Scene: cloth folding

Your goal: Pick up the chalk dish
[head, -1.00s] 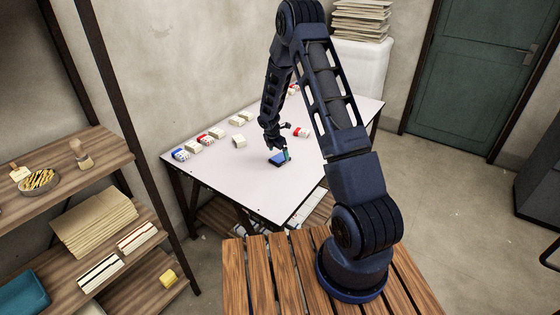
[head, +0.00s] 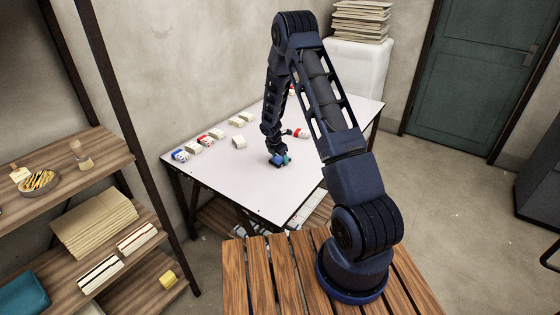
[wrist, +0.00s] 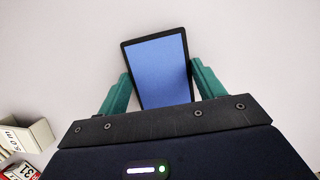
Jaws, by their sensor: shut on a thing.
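My gripper (head: 279,159) is low over the white table (head: 225,172). The wrist view shows its two green fingers (wrist: 160,74) shut on the sides of a flat, blue-faced thing with a black rim (wrist: 158,66), which looks like a small tablet. It lies between the fingers, its near end hidden by the gripper body. In the head view the gripper mostly hides it, and I cannot tell whether it is clear of the table. A round dish of yellowish sticks (head: 38,182) stands on the shelf at the left; I cannot tell whether this is the chalk dish.
Several small white, red and blue boxes (head: 204,139) lie along the table's wall side. A red-and-white box (head: 303,133) lies just beyond my gripper. The front of the table is clear. A wooden shelf unit (head: 95,155) stands at the left.

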